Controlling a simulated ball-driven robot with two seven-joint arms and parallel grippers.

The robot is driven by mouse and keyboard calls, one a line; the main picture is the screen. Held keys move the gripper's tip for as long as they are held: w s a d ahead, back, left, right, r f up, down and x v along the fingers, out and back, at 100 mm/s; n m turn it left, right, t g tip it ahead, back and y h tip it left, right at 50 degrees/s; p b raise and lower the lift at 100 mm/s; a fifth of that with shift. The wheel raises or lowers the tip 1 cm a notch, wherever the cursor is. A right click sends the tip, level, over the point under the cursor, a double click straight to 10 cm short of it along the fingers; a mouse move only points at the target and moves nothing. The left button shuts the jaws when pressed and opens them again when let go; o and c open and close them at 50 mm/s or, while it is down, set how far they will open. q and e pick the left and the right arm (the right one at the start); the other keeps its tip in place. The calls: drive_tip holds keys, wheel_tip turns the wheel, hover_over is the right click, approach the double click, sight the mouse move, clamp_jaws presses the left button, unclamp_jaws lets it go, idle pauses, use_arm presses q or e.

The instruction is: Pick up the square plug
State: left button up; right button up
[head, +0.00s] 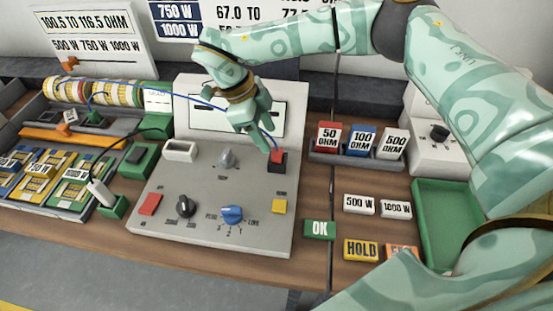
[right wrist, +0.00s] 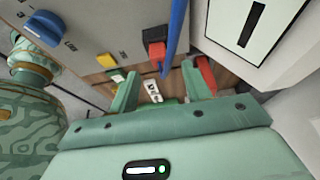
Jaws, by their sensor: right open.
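A small block with a red top and dark lower part (head: 277,156) sits at the upper right of the grey test panel, with a blue cable (head: 190,97) reaching it. It looks like the square plug, though its shape is partly hidden. It also shows in the right wrist view (right wrist: 157,50), where the blue cable (right wrist: 175,38) passes close to it. My right gripper (head: 267,143) is open, just above and beside this block. In the right wrist view its two fingers (right wrist: 160,90) are apart with nothing held between them. My left gripper is not in view.
The grey panel (head: 215,235) carries knobs and buttons. The 50, 100 and 500 OHM blocks stand in a rack (head: 357,163) to the right. Green holders (head: 113,206) with plugs stand to the left. A green tray (head: 440,195) is at the right.

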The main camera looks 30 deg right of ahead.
sight(276, 150)
drive_tip(key=b+x, duration=0.1)
drive_tip(key=x, duration=0.4)
drive_tip(key=shift+s+d+f, duration=0.15)
drive_tip(key=shift+f, duration=0.05)
clamp_jaws()
drive_tip(key=shift+r, duration=0.2)
